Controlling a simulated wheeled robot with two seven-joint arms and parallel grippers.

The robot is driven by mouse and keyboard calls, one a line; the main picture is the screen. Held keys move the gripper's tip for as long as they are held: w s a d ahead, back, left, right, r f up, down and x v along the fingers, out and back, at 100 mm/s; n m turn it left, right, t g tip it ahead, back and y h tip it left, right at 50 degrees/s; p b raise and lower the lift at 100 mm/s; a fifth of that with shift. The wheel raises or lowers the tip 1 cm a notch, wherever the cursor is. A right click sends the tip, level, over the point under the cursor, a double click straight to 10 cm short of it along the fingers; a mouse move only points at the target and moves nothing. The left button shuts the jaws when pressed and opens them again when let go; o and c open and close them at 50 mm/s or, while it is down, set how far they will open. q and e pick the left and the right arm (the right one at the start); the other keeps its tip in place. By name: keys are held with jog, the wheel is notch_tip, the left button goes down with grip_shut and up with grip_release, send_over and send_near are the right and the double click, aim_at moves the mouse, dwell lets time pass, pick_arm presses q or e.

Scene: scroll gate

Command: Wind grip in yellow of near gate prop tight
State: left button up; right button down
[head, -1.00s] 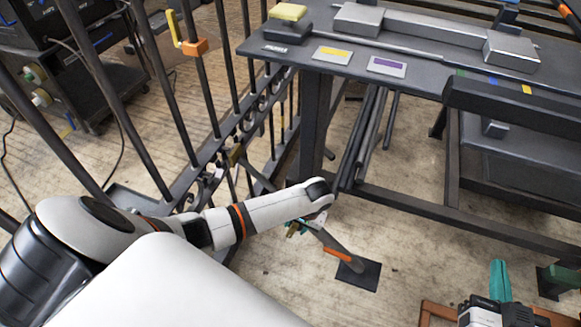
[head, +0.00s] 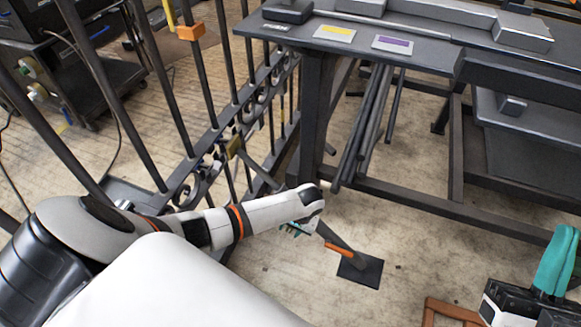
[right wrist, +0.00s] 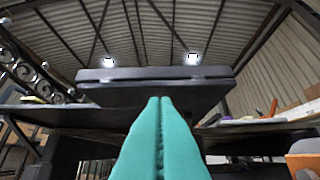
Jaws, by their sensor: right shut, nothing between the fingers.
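The near gate prop (head: 336,238) is a dark slanted bar running from the gate (head: 206,165) down to a square floor plate (head: 360,269). An orange sleeve (head: 339,250) sits on its lower part. A dull yellow piece (head: 234,147) is at its gate end.
A dark bench (head: 400,45) with yellow (head: 335,33) and purple (head: 393,43) labels stands behind the prop. Dark rods (head: 362,130) hang below it. An orange block (head: 190,32) with a yellow crank is on a gate bar. A brown frame (head: 450,312) lies at bottom right.

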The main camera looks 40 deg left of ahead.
pick_arm(q)
grip_shut()
dwell(0.3)
